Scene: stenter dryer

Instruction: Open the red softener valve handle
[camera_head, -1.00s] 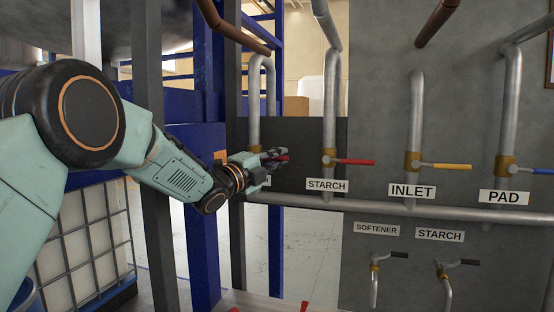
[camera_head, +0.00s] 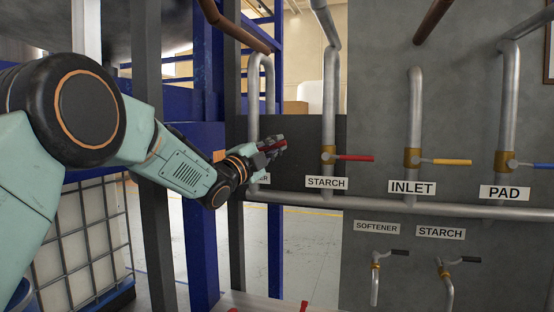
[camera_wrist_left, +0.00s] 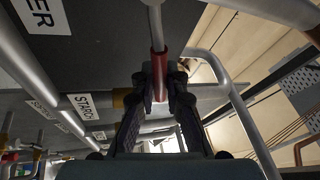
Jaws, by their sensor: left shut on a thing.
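The red softener valve handle (camera_head: 281,145) is on the leftmost vertical pipe (camera_head: 254,100) in the head view. Its label (camera_head: 263,179) is mostly hidden behind my left gripper (camera_head: 270,147). My left gripper is shut on the handle, and the handle's free end points right and slightly up. In the left wrist view the red handle (camera_wrist_left: 160,62) runs between the two fingers (camera_wrist_left: 157,85), with a grey rod leading up from it. The valve body is hidden by the gripper in the head view. My right gripper is in neither view.
To the right are the starch valve with a red handle (camera_head: 355,158), the inlet valve with a yellow handle (camera_head: 453,162) and the pad valve with a blue handle (camera_head: 543,166). A horizontal pipe (camera_head: 400,205) runs below. Blue posts (camera_head: 200,220) stand beside my left arm.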

